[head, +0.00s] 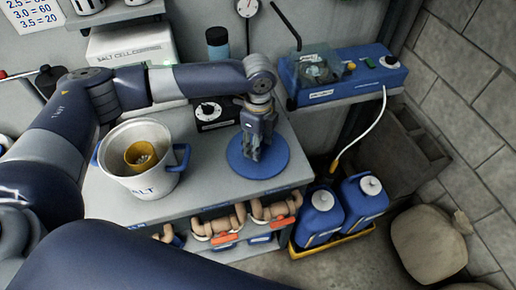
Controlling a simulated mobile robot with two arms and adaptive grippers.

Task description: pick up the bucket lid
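The bucket lid (276,164) is a flat round blue disc on the grey bench top, near its right end. My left gripper (251,154) points down over the middle of the lid, its fingers at or just above the surface. The fingers hide the lid's centre, so I cannot tell whether they are closed on a knob. The white bucket (150,186), marked SALT, stands open to the left, with blue handles and a yellow scoop (140,156) inside. My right gripper is out of view.
A blue device (340,75) is at the right back. Blue jugs (320,217) stand in a yellow tray on the floor. Bare bench lies between bucket and lid.

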